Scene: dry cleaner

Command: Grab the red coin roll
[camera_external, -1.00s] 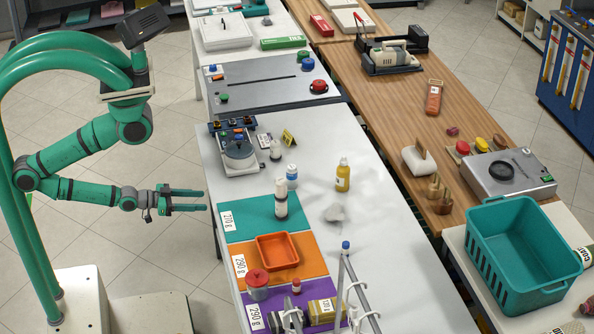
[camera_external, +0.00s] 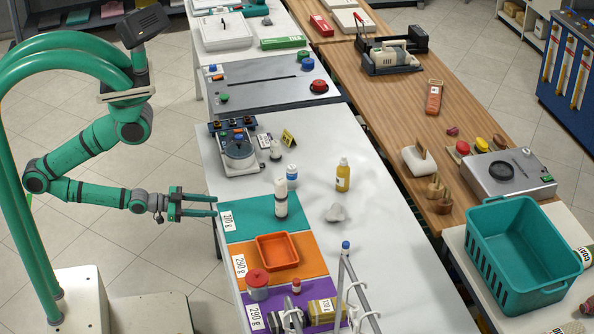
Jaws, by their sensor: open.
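My gripper (camera_external: 213,206) is open and empty, its fingers pointing right at the left edge of the white table (camera_external: 390,240), by the teal mat (camera_external: 245,222). I cannot surely pick out a red coin roll. A small dark-red piece (camera_external: 452,131) lies on the wooden table, far right of my gripper; it is too small to tell what it is. Other red things are a red-topped jar (camera_external: 257,283) and a small red-capped container (camera_external: 296,285), both below and right of my gripper.
A white bottle (camera_external: 281,200) stands on the teal mat, right of my gripper. An orange tray (camera_external: 277,251) lies on the orange mat. A round-topped device (camera_external: 239,153) stands above the mat. A metal rail (camera_external: 347,280) rises at the front. The white table's middle right is mostly clear.

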